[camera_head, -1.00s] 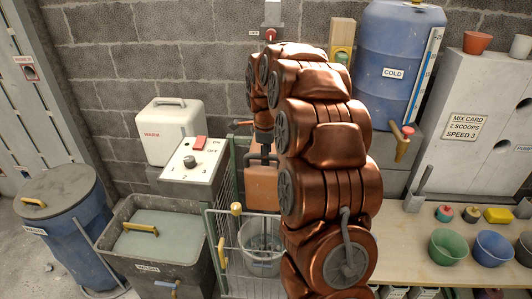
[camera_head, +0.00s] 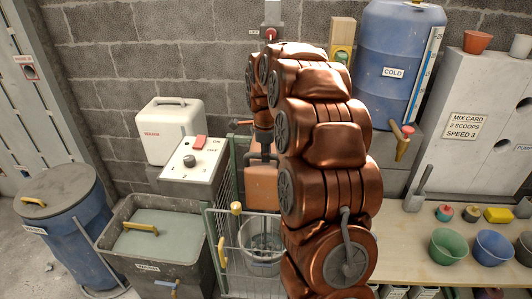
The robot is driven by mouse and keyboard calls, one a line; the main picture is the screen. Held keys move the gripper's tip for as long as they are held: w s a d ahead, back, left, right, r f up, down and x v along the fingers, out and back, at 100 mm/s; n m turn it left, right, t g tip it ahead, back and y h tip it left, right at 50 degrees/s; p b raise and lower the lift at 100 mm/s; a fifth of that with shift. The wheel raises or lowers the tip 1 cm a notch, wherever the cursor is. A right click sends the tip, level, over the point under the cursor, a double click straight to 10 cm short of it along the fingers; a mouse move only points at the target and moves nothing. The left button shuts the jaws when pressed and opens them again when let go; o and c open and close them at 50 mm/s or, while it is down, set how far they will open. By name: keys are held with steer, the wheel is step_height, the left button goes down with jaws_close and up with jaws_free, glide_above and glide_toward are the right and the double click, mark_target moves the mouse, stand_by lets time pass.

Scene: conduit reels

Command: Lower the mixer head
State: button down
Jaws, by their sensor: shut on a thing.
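The mixer head (camera_head: 262,188), an orange-brown block, stands behind the mesh guard, above a clear bucket (camera_head: 260,250). My copper arm hides its right side. My gripper (camera_head: 262,156) is at the top of the mixer head, small and partly covered by my arm. It looks shut on a part of the mixer head, but the exact grip point is hard to make out. Left of it is a control box (camera_head: 193,165) with a red switch and a dark dial.
A grey tub (camera_head: 150,268) and a blue drum (camera_head: 65,232) stand at left. A wire guard gate (camera_head: 212,250) with yellow knobs fronts the bucket. At right, a bench (camera_head: 410,240) carries green and blue bowls. A blue COLD tank (camera_head: 392,55) stands behind.

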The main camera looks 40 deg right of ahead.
mark_target(266, 168)
steer(key=shift+s+f+b, duration=0.1)
steer(key=shift+f+b, duration=1.35)
steer(key=shift+f, duration=0.65)
steer(key=c, duration=1.3)
jaws_free()
steer(key=shift+f, duration=0.1)
steer(key=shift+o, duration=1.4)
steer(key=shift+r, duration=0.65)
step_height(266, 168, up, 11)
steer(key=s+a, duration=0.1)
steer(key=shift+s+a, duration=0.25)
steer(key=shift+s, duration=0.05)
steer(key=shift+f, duration=0.15)
